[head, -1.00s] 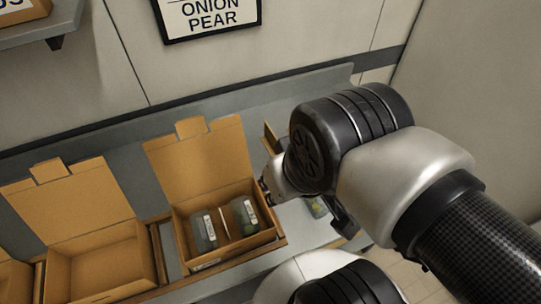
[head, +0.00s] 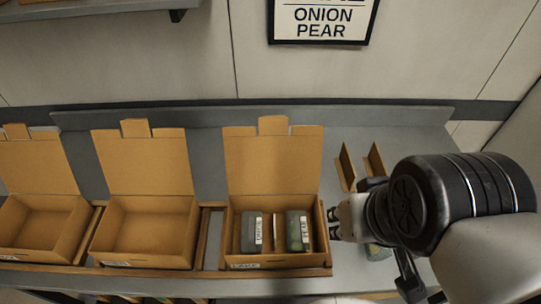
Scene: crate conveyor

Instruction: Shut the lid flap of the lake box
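The lake box (head: 325,235) is an open brown cardboard box right of the middle in the head view, with a small label on its front that seems to read LAKE. Its lid flap (head: 272,160) stands up at the back, with a tab at its top edge. Inside are two dark labelled packs, one (head: 252,231) reading ONION and one (head: 298,230) apparently PEAR, with a divider between them. My gripper (head: 335,224) is just right of the box's right wall, pointing left. Its fingers are small and partly hidden, so their opening and any contact with the wall are unclear.
Two more open, empty boxes stand to the left, one in the middle (head: 188,232) and one at far left (head: 85,230). Two thin brown upright pieces (head: 346,166) stand behind my gripper. A sign (head: 323,20) listing ONION and PEAR hangs on the wall. Grey surface is bare at the back right.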

